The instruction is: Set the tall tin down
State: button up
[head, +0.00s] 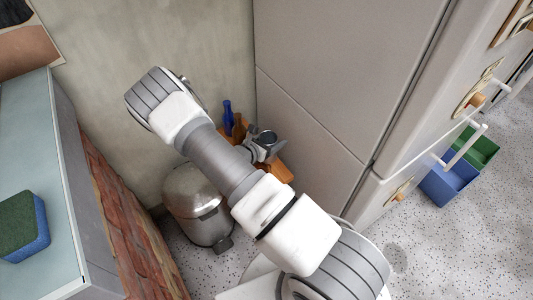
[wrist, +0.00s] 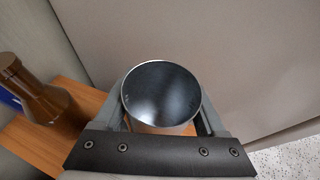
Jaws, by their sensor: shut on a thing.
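The tall tin (wrist: 161,90) is a round metal can with a dark, shiny top, seen from above in the wrist view. My gripper (wrist: 164,112) is shut on it, with one finger on each side. In the head view the tin (head: 267,137) shows small beside the wall corner, with my gripper (head: 262,150) around it, partly behind my arm. An orange wooden surface (wrist: 38,148) lies below and to the left of the tin. The tin's bottom is hidden, so I cannot tell whether it touches the wood.
A brown bottle (wrist: 42,100) stands left of the tin on the wood, with a blue bottle (head: 227,114) beside it. A metal bin (head: 195,205) stands below.

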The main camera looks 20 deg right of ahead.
jog(key=shift+f+b, duration=0.85)
jog(key=shift+f, duration=1.8)
jog(key=shift+f, duration=0.1)
jog(key=shift+f, duration=0.15)
jog(key=o, duration=1.3)
